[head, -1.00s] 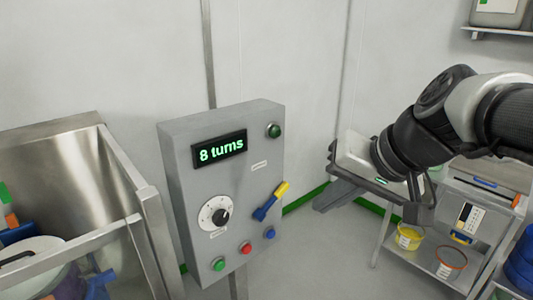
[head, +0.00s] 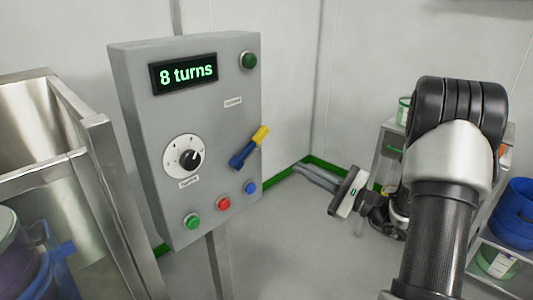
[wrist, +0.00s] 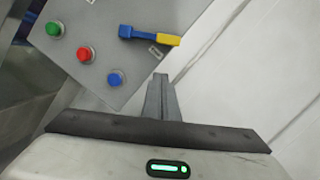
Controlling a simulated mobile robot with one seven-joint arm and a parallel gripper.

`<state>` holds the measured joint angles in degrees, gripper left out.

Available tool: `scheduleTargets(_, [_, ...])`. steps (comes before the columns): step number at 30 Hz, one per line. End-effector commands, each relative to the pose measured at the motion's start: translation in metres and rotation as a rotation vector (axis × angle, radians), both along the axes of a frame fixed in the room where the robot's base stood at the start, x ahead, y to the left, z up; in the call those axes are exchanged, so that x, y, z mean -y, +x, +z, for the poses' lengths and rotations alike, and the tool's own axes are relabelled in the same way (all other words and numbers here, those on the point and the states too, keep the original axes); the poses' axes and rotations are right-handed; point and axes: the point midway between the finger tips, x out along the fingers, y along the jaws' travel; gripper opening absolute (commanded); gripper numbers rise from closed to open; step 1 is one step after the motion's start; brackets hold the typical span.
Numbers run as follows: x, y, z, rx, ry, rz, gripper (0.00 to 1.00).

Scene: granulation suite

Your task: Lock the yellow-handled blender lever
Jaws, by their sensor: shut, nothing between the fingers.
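The blender lever (head: 249,148) is on the right of the grey control panel's front. Its blue arm slants up and right to a yellow handle end. In the wrist view the lever (wrist: 150,37) lies sideways, yellow end to the right. My gripper (head: 299,168) is to the right of the panel, pointing toward it, apart from the lever. In the wrist view my gripper (wrist: 161,77) is shut and empty, its tips just below the yellow end in the picture. The grey control panel (head: 205,110) has a display (head: 185,72) reading "8 turns".
The panel also holds a dial (head: 184,156), a green button (head: 192,221), a red button (head: 223,203), a blue button (head: 250,187) and a green lamp (head: 249,60). A steel basin (head: 100,140) stands left. Shelves with blue containers (head: 517,210) stand right.

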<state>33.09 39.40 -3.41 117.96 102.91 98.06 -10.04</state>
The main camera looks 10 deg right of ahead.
Motion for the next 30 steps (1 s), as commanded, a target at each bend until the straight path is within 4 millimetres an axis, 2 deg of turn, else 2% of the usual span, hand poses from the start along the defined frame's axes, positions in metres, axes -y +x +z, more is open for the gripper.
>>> scheduleTargets(1, [0.006,0.001,-0.007,-0.003,0.024,-0.017,0.0])
scheduleTargets(5, [0.012,0.003,-0.01,-0.003,0.053,-0.036,0.0])
scheduleTargets(17, [0.007,0.007,-0.009,-0.002,0.051,-0.032,0.0])
scheduleTargets(22, [-0.011,0.024,-0.003,-0.001,0.051,-0.028,0.0])
scheduleTargets(30, [-0.05,0.065,0.008,-0.001,0.05,-0.03,0.0])
